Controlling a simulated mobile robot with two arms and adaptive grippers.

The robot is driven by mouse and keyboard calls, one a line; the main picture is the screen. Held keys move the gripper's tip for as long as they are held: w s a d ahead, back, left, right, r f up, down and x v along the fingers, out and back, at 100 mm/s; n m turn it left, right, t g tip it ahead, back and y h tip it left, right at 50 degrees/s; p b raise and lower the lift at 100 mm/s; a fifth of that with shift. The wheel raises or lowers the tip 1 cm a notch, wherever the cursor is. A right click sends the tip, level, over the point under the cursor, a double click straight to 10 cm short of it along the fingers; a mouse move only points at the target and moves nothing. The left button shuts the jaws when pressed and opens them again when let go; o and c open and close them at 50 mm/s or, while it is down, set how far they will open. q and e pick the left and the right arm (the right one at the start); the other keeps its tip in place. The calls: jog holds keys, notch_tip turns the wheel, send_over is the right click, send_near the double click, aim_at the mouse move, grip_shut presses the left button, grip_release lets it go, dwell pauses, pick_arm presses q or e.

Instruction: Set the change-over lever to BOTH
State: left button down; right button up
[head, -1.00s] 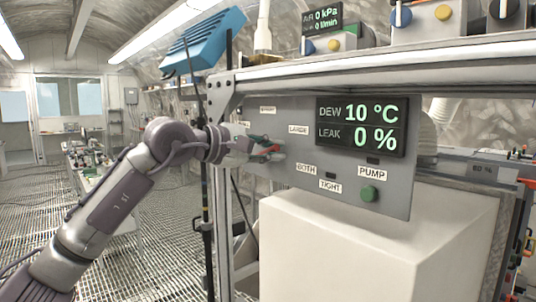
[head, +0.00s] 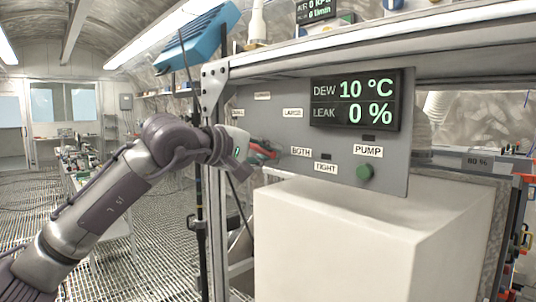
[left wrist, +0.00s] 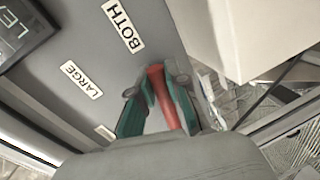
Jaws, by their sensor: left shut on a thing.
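The change-over lever (left wrist: 165,98) is a red handle on the grey panel (head: 390,180). My left gripper (left wrist: 157,88) is shut on it, with a green-padded finger on each side. The BOTH label also shows in the left wrist view (left wrist: 123,25). The lever's pivot is hidden by the gripper. My right gripper is out of view.
The panel carries a display (head: 355,101) reading dew 10 °C and leak 0 %. A large white box (head: 350,235) stands below the panel. A metal frame post (head: 217,210) is beside my arm.

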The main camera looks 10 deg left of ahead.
pick_arm(q)
jog(key=shift+f, duration=0.1)
dwell(0.3)
jog(key=c, duration=1.1)
grip_release()
jog(key=shift+c, duration=0.2)
jog(key=v, duration=1.2)
jog(key=shift+d, duration=0.1)
